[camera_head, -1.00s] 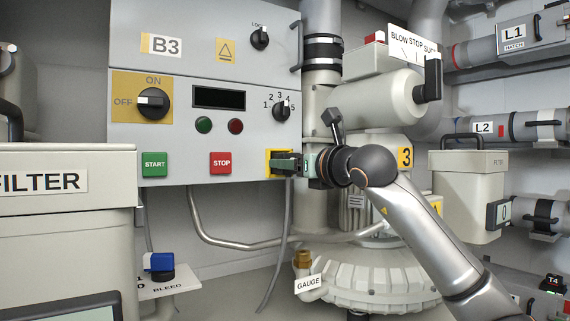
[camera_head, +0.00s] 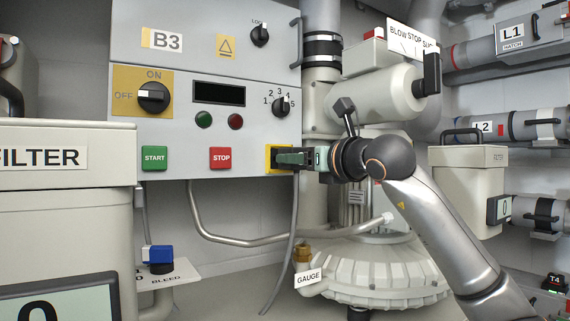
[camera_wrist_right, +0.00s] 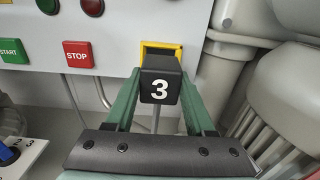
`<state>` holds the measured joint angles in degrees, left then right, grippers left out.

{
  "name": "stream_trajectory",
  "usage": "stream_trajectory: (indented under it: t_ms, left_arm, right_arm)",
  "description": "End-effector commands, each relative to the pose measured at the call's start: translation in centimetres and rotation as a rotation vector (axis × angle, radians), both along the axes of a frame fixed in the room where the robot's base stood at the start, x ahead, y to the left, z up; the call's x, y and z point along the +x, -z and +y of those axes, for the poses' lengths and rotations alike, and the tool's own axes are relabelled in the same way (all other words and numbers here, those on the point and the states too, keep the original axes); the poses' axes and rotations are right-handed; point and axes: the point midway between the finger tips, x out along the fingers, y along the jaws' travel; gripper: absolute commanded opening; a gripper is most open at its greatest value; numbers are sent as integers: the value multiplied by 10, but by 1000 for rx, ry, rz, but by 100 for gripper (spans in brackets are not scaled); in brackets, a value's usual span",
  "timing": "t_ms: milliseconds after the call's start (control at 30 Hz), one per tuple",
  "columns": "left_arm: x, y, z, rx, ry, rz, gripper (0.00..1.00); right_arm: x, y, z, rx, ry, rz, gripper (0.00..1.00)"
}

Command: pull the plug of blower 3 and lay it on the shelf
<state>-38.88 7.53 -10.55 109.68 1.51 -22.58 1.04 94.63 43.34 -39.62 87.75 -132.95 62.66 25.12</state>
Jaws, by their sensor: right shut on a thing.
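The plug of blower 3 is a black block with a white 3 (camera_wrist_right: 160,88) in the right wrist view. My right gripper (camera_head: 290,159) is shut on it, with a green finger on each side. The plug is at the yellow-framed socket (camera_head: 270,168) at the lower right of the B3 panel. The socket also shows behind the plug in the wrist view (camera_wrist_right: 147,47). I cannot tell how deep the plug sits in it. A grey cable (camera_head: 292,230) hangs below the plug. I cannot pick out the shelf for certain. My left gripper is not in view.
The B3 panel (camera_head: 215,60) has green START (camera_head: 156,158) and red STOP (camera_head: 220,158) buttons left of the socket. The blower body (camera_head: 375,272) and a grey cylinder (camera_head: 375,95) are close to my right arm. A filter box (camera_head: 60,205) stands front left, near a BLEED plate (camera_head: 180,272).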

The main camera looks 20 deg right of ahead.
Motion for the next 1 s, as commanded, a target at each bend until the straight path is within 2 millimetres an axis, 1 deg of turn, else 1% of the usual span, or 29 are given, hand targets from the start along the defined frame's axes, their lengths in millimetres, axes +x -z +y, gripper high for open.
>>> stream_trajectory:
  t_ms: [100,600,733,1000]
  left_arm:
    - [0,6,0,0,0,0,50]
    - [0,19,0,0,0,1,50]
    - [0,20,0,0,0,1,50]
    - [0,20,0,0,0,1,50]
  right_arm:
    - [-7,1,-1,0,0,-1,0]
    - [-31,1,-4,0,0,-2,0]
    - [-34,0,-5,0,-1,-2,0]
    - [-35,0,-5,0,0,-1,0]
